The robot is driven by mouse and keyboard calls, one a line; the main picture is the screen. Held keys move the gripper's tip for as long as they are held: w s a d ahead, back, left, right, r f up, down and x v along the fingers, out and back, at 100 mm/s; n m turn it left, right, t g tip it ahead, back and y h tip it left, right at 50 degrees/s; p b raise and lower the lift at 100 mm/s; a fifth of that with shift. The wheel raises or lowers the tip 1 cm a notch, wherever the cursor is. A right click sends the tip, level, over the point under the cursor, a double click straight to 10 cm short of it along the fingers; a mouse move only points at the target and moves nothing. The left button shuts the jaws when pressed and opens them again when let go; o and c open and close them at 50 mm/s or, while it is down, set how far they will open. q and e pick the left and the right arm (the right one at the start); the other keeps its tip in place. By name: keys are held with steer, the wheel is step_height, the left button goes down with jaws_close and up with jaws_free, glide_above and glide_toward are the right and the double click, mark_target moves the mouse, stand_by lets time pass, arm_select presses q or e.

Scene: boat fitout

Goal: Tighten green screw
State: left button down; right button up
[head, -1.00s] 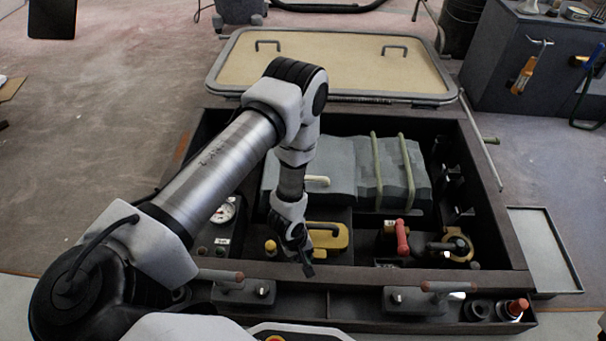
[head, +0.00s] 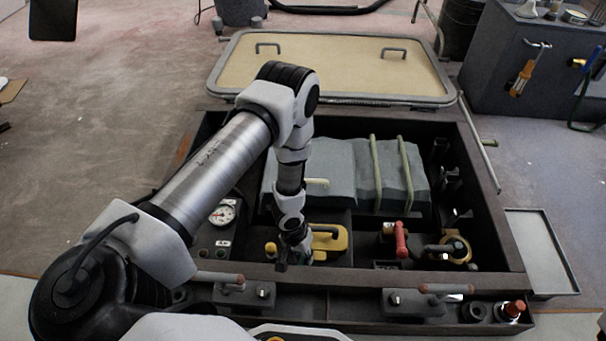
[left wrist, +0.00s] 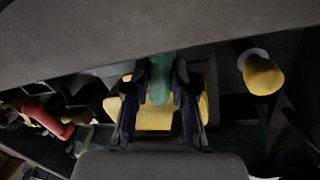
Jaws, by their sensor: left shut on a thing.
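The screw's lower end and seat are hidden in this view. The yellow piece (left wrist: 153,118) shows behind the fingers. In the head view I cannot make out the screw behind the gripper. My right gripper is not in view.
A yellow knob (left wrist: 263,76) stands to one side, and a red handle (head: 401,240) to the right. A gauge (head: 223,214) lies left of the gripper. The box's front rim (head: 350,278) runs close by. Strapped grey blocks (head: 340,172) fill the back.

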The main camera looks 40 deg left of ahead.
arm_select(q)
steer(key=m, duration=0.2)
steer(key=shift+f+m+g+b, duration=0.1)
steer(key=shift+m+g+b, duration=0.2)
steer(key=shift+m, duration=1)
steer(key=m, duration=0.1)
steer(key=m+p, duration=0.1)
steer(key=m, duration=0.1)
steer(key=m+g+p, duration=0.1)
steer(key=shift+w+r, duration=0.1)
steer(key=shift+r, duration=0.15)
steer(key=m+y+p, duration=0.1)
steer(key=m+p, duration=0.1)
steer(key=m, duration=0.3)
steer(key=shift+f+g, duration=0.15)
steer(key=shift+g, duration=0.15)
steer(key=shift+p, duration=0.3)
steer(key=c, duration=1)
jaws_free()
